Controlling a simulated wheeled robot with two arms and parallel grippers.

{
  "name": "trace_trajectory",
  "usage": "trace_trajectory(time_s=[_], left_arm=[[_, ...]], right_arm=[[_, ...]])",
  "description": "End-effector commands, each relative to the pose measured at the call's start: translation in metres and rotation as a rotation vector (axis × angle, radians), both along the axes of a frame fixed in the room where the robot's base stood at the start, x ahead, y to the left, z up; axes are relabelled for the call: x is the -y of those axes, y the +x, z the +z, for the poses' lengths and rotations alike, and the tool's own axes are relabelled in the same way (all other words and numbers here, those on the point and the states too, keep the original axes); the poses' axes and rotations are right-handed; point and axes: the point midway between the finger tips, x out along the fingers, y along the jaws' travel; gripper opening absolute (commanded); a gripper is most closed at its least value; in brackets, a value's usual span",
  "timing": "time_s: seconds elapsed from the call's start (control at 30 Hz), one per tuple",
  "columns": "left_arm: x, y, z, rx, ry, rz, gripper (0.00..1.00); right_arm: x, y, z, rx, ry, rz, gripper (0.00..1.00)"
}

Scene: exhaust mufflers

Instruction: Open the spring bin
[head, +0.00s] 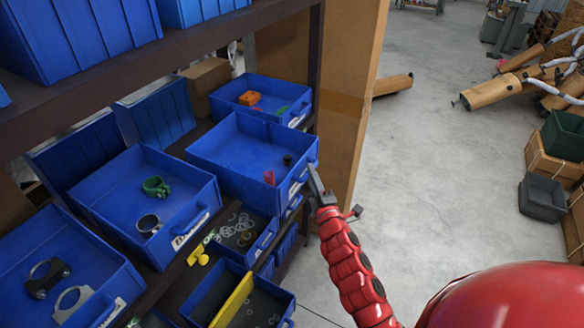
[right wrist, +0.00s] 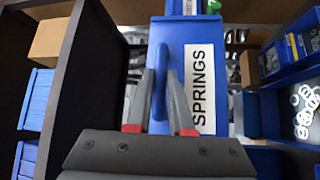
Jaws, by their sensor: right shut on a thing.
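The spring bin (head: 225,150) is a blue open-topped bin on the shelf in the head view. A small red piece and small dark pieces lie in it. Its front juts out a little past the neighbouring bins. In the right wrist view its blue front carries a white label (right wrist: 201,88) reading SPRINGS, beside a blue handle (right wrist: 161,65). My right gripper (head: 314,178) is at the bin's front; in the right wrist view its fingers (right wrist: 163,92) are shut on the handle, one on each side. My left gripper is not in view.
Blue bins with clamps (head: 82,210) stand to the left, and one with an orange piece (head: 225,99) stands behind. Lower bins (head: 262,240) hold rings. A brown cardboard-coloured panel (head: 345,100) stands beside the shelf. The grey floor (head: 440,150) to the right is open.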

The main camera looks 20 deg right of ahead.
Motion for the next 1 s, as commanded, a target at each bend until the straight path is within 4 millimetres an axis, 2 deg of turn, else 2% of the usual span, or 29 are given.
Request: trace_trajectory(time_s=[0.1, 0.3, 0.8, 0.83, 0.97, 1.0], left_arm=[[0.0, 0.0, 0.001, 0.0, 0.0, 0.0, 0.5], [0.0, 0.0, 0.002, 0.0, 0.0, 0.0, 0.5], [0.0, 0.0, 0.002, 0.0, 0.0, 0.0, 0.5], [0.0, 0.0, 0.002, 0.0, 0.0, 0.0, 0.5], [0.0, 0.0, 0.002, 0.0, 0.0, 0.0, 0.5], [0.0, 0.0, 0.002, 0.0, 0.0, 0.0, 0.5]], right_arm=[[0.014, -0.017, -0.004, -0.008, 0.0, -0.006, 0.0], [0.026, -0.033, -0.003, -0.005, 0.002, -0.003, 0.0], [0.031, -0.038, -0.002, -0.003, 0.002, -0.002, 0.0], [0.031, -0.038, -0.002, -0.003, 0.002, -0.002, 0.23], [0.031, -0.038, -0.002, -0.002, 0.002, -0.003, 0.47], [0.031, -0.038, -0.002, -0.002, 0.001, -0.003, 0.49]])
